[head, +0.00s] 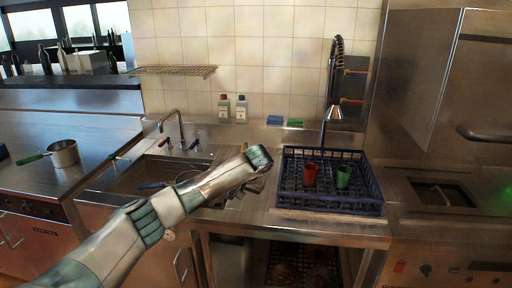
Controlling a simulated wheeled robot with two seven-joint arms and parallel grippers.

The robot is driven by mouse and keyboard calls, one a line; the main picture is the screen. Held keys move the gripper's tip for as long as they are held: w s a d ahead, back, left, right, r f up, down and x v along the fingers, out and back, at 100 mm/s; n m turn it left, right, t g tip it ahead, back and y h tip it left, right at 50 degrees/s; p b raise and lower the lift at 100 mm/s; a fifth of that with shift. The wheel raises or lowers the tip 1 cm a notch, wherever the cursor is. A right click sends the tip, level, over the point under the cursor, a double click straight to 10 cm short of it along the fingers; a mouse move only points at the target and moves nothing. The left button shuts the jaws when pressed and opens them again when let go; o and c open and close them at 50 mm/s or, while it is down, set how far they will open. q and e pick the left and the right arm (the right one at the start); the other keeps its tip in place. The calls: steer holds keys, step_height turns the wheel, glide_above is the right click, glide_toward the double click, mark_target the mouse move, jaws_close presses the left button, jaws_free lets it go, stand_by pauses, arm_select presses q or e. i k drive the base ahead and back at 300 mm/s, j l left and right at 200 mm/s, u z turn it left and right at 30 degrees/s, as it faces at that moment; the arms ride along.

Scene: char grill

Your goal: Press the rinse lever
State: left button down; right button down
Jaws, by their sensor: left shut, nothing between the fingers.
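The rinse sprayer hangs at the back right: a coiled hose (338,48) comes down to a metal spray head (333,113) above the blue dish rack (330,209). I cannot make out a separate lever on it. My left arm reaches in from the lower left. Its gripper (252,186) is shut and empty, partly hidden behind the wrist. It is left of the rack, apart from the spray head and lower in the picture. My right gripper is not in view.
A red cup (310,174) and a green cup (343,176) stand in the rack. A sink with a faucet (176,126) lies behind my left arm. A pot (63,153) stands at left. Two bottles (241,108) stand by the tiled wall.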

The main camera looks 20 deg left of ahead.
mark_target(244, 149)
steer(key=i, duration=1.25)
